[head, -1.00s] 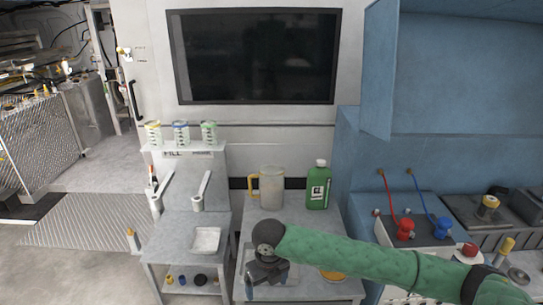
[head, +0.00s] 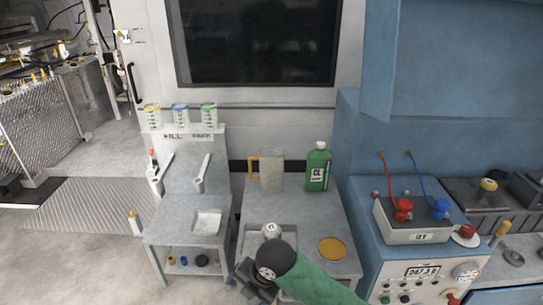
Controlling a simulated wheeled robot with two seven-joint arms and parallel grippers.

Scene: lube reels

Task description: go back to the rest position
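My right arm, in a green sleeve, reaches in from the lower edge of the head view. Its dark gripper (head: 254,284) is low over the front of the middle table (head: 310,210), near the shallow tray there. The fingers are small, dark and partly cut off, so I cannot tell whether they are open or shut. No held thing shows clearly. A small pale round object (head: 271,231) shows just beyond the wrist, over the tray. My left gripper is not in view.
A clear jug (head: 271,171) and a green bottle (head: 318,168) stand at the table's back. A yellow disc (head: 332,249) lies right of the arm. A stand with a white tray (head: 207,222) is left; a blue bench with a control box (head: 412,220) is right.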

